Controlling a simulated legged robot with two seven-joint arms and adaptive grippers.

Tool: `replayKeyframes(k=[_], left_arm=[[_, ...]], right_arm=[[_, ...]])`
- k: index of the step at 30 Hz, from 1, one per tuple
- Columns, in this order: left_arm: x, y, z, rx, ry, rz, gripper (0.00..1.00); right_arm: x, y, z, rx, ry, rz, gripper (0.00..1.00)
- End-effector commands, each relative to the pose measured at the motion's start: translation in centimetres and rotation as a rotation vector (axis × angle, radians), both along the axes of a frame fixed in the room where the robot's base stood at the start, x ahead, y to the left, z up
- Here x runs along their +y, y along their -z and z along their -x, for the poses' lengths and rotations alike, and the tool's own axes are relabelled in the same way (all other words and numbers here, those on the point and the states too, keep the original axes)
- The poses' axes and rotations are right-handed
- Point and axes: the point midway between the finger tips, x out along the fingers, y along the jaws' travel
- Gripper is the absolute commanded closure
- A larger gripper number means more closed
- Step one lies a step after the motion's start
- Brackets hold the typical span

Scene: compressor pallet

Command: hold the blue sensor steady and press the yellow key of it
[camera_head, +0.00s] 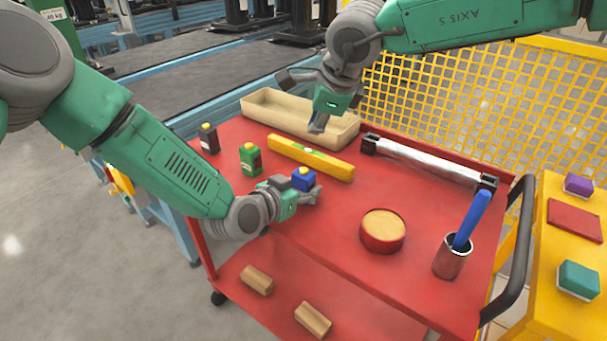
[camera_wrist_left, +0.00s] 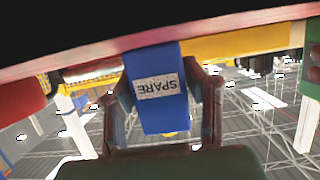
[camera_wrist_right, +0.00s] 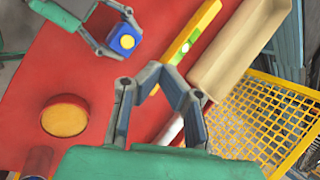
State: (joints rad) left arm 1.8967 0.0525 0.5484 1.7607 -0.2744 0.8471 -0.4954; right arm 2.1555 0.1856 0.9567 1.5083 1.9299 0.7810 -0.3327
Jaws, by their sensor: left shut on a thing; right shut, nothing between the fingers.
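In the left wrist view the sensor (camera_wrist_left: 157,90) carries a white SPARE label, upside down in the picture. Its round yellow key (camera_wrist_right: 127,42) faces up in the right wrist view, uncovered. My right gripper (camera_head: 318,122) is shut and empty, raised above the cart behind the sensor, apart from it. It also shows in the right wrist view (camera_wrist_right: 160,82).
A green block (camera_head: 250,160) and a dark block (camera_head: 209,139) stand left of a yellow level (camera_head: 310,158). A beige tray (camera_head: 262,110) lies behind. A round tin (camera_head: 382,230) and a cup (camera_head: 450,260) with a blue stick stand right.

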Motion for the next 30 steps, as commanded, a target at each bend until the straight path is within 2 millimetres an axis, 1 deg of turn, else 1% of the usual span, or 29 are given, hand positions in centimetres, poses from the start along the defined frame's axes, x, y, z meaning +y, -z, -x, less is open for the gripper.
replayKeyframes(k=[1,3,6,9,12,15,17,26,30], left_arm=[[0.1,0.3,0.2,0.007,0.001,-0.004,0.95],[0.1,0.4,0.2,0.007,0.001,-0.004,0.95],[0.1,0.4,0.2,0.007,0.001,-0.004,0.95],[0.1,0.4,0.2,0.007,0.001,-0.004,0.95],[0.1,0.4,0.1,0.008,0.001,-0.004,0.95],[0.1,0.4,0.1,0.008,0.001,-0.004,0.95],[0.1,0.4,0.1,0.008,0.001,-0.004,0.95],[0.0,0.4,0.1,0.008,0.002,-0.004,0.95],[0.0,0.4,0.1,0.008,0.002,-0.004,0.95]], right_arm=[[0.6,-0.5,-0.4,-0.123,-0.131,0.077,1.0],[1.2,-1.1,-0.9,-0.283,-0.328,0.184,1.0],[1.8,-1.7,-0.9,-0.461,-0.606,0.335,1.0],[2.1,-1.9,-0.4,-0.576,-0.839,0.459,1.0],[2.0,-1.9,0.1,-0.637,-0.998,0.539,1.0],[1.9,-1.9,0.4,-0.664,-1.077,0.576,1.0],[1.9,-1.9,0.5,-0.668,-1.091,0.583,1.0],[1.9,-1.7,0.5,-0.667,-1.09,0.58,1.0],[2.0,-0.8,0.6,-0.663,-1.093,0.576,1.0]])
